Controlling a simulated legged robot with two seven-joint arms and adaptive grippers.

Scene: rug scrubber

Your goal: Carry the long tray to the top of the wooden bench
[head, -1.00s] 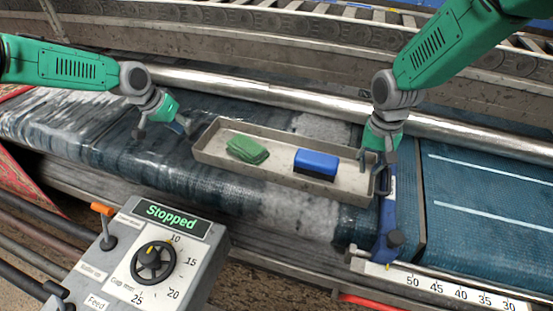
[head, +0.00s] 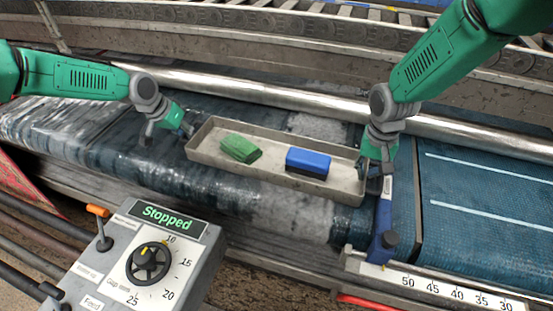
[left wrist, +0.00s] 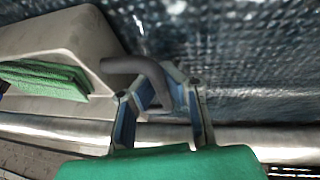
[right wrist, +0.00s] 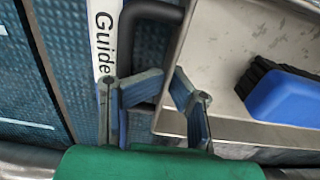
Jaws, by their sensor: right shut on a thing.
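The long grey tray (head: 270,182) lies on the wet dark belt. It holds a green cloth or pad (head: 240,149) and a blue brush (head: 308,162). My right gripper (head: 375,170) is shut on the dark handle (right wrist: 150,12) at the tray's right end. My left gripper (head: 186,128) is at the tray's left end. In the left wrist view, its fingers (left wrist: 160,105) stand apart with the other dark handle (left wrist: 125,64) between them. The wooden bench is not identifiable in these views.
A control box (head: 150,250) reading "Stopped" stands at the front left. A blue guide (head: 384,225) stands close to the tray's right end, above a number scale (head: 430,285). A metal roller (head: 250,90) runs behind the tray, with a roller conveyor (head: 300,30) beyond.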

